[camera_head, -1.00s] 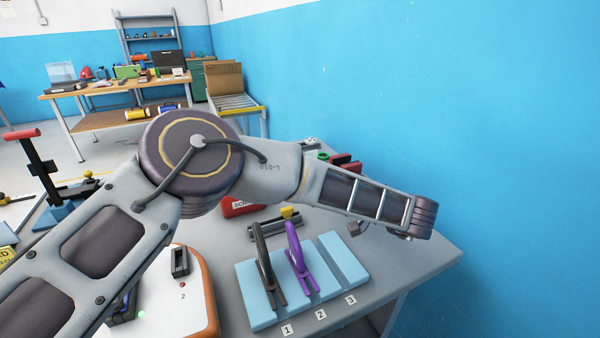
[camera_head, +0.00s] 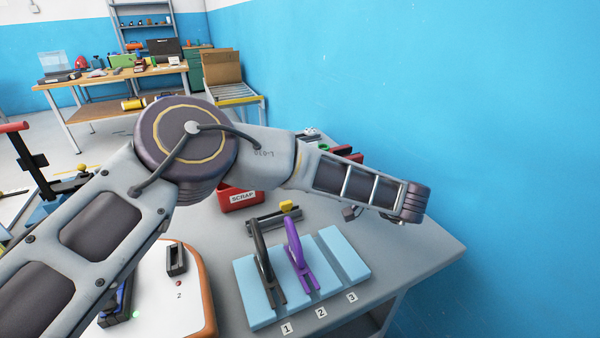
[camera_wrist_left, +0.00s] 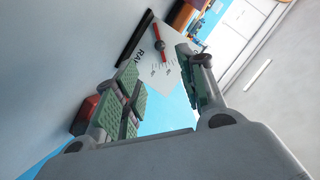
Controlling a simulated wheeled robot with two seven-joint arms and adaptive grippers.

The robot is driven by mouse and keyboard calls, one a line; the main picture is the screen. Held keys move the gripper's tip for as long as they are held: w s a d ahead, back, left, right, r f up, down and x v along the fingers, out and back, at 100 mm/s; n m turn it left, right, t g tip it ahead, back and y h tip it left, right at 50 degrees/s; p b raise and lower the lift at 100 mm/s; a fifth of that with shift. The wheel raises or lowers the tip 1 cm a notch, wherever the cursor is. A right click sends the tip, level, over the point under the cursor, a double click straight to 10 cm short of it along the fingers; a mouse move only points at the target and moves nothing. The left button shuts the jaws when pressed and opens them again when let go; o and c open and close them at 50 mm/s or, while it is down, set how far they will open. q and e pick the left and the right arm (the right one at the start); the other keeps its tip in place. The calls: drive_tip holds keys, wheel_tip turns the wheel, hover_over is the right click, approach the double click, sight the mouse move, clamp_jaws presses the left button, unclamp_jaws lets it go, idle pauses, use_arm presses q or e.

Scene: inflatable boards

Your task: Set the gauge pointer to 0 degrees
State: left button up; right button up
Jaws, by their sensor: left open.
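In the left wrist view, a white gauge plate (camera_wrist_left: 180,65) with small tick marks and partly cut-off lettering lies beyond the fingers. A thin red pointer (camera_wrist_left: 159,42) with a dark part at its middle lies over the plate; its angle cannot be read. My left gripper (camera_wrist_left: 162,88) is open, with green padded fingers apart and nothing seen between them. The plate and pointer show past the fingertips, apparently apart from them. In the head view my left arm crosses the middle, and I cannot make out the gauge or the fingers. My right gripper is not in view.
On the grey table (camera_head: 420,250) stand a light-blue lever base (camera_head: 345,255) with black (camera_head: 262,255) and purple (camera_head: 294,250) levers, a red SCRAP bin (camera_head: 240,198) and a white, orange-edged panel (camera_head: 180,315). A blue wall (camera_head: 480,130) is at right. The table's right front corner is clear.

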use_arm(q)
drive_tip(key=b+x, duration=0.1)
drive_tip(key=x, duration=0.9)
drive_tip(key=shift+w+a+f, duration=0.2)
drive_tip(key=shift+w, duration=0.05)
drive_tip(key=shift+b+x, duration=0.35)
drive_tip(key=shift+x, duration=0.5)
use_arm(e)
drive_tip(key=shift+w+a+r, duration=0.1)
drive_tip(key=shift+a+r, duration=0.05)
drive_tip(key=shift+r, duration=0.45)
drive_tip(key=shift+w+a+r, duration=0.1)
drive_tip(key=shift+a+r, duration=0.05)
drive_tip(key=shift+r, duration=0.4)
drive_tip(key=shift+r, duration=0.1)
use_arm(q)
clamp_jaws()
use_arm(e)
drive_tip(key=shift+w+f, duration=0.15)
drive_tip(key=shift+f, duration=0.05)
